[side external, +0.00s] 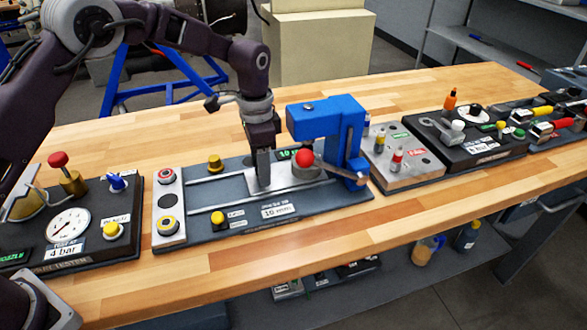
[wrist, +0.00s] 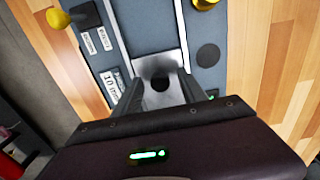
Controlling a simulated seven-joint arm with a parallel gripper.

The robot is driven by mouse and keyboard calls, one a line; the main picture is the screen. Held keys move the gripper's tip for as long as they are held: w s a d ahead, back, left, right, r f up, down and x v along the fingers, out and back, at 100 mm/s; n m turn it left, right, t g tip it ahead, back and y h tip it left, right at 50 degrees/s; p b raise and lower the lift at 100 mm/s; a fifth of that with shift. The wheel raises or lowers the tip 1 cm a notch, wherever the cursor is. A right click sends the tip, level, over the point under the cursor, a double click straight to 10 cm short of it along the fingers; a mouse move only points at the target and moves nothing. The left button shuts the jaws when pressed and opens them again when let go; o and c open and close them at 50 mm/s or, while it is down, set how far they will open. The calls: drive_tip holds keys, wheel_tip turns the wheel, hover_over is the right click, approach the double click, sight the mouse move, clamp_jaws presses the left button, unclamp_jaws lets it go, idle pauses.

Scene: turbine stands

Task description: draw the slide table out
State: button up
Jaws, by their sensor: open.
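The slide table is a light metal plate (side external: 290,184) on two rails of the dark panel, at the rails' right end next to the blue press (side external: 326,130). In the wrist view the plate (wrist: 168,60) shows with a dark round spot. My gripper (side external: 262,180) points down over the plate's left part, its fingers low at the plate. In the wrist view my open gripper (wrist: 161,90) has its fingers at either side of the dark spot. I cannot tell whether the fingers touch the plate.
A red ball lever (side external: 304,157) stands close at the gripper's right. The rails (side external: 213,181) run clear leftward to an end block (side external: 169,205) with two buttons. Yellow knobs (side external: 214,163) stand beside the rails. A gauge panel (side external: 68,225) lies farther left.

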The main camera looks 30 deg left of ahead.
drive_tip(key=shift+f, duration=0.25)
idle(0.3)
clamp_jaws()
